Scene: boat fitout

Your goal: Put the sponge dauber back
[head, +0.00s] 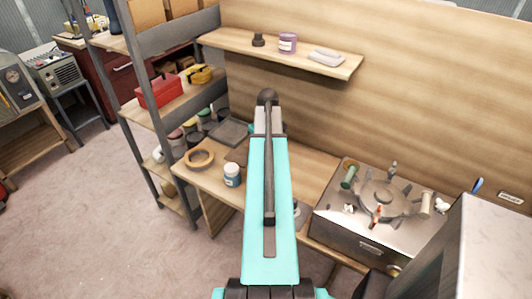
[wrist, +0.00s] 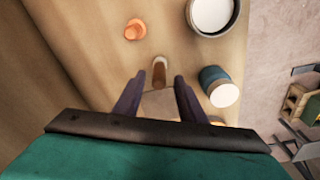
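My gripper (wrist: 158,98) is open in the wrist view, its two dark fingers apart above a wooden surface. A small brown, rounded upright piece (wrist: 159,70) shows just beyond and between the fingertips. A paler patch lies below it between the fingers. I cannot tell whether this is the sponge dauber or whether the fingers touch it. In the head view my teal arm hides the gripper and the bench under it.
A blue jar with a white lid (head: 232,175) and a tan ring (head: 199,158) stand on the bench. A metal box (head: 345,232) at right carries a round fixture with several handled pieces. The wrist view shows an orange piece (wrist: 135,30) and a white-filled round container (wrist: 212,14).

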